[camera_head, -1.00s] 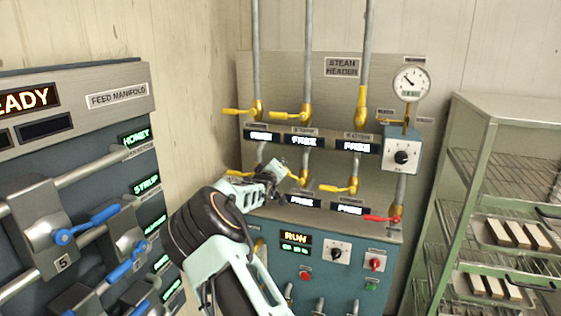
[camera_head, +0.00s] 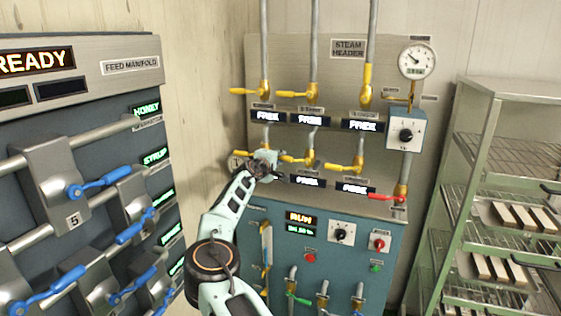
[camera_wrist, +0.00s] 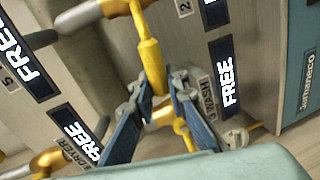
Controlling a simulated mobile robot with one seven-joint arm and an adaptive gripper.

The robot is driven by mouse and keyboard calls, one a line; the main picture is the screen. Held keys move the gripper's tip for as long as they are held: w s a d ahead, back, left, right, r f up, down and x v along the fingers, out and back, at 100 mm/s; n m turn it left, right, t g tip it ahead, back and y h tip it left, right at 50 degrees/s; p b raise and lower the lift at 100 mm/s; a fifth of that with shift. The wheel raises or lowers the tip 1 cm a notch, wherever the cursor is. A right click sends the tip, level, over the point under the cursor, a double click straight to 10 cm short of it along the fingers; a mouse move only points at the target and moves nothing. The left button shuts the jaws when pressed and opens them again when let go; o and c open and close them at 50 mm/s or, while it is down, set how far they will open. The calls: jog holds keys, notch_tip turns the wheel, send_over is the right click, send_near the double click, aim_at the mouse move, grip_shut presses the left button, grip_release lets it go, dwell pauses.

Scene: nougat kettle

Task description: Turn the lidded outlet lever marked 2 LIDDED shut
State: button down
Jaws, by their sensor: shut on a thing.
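My gripper (camera_head: 263,163) is at the lower left valve of the steam header in the head view. In the wrist view my gripper (camera_wrist: 157,98) is shut on a yellow valve part (camera_wrist: 161,112), with one finger on each side of it. The yellow valve body (camera_wrist: 150,66) rises beyond the fingertips, and a short yellow piece shows between the fingers nearer the camera. A small plate with a 2 (camera_wrist: 184,7) shows at the top edge, its other text cut off. I cannot read 2 LIDDED anywhere. My gripper hides the lower left display in the head view.
The steam header panel (camera_head: 390,60) carries other yellow levers, such as one (camera_head: 293,94) above and one (camera_head: 340,168) to the right, and a red lever (camera_head: 384,197). The feed manifold (camera_head: 105,50) with blue levers stands left. A tray rack (camera_head: 500,95) stands right.

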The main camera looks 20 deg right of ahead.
jog(key=shift+f+n+b, duration=0.35)
jog(key=shift+f+n, duration=0.05)
jog(key=shift+f, duration=0.15)
jog(key=c, duration=1.9)
grip_release()
jog(key=shift+s+a+r, duration=0.2)
jog(key=shift+s+a, duration=0.1)
jog(key=v, duration=1.1)
jog(key=shift+a, duration=0.1)
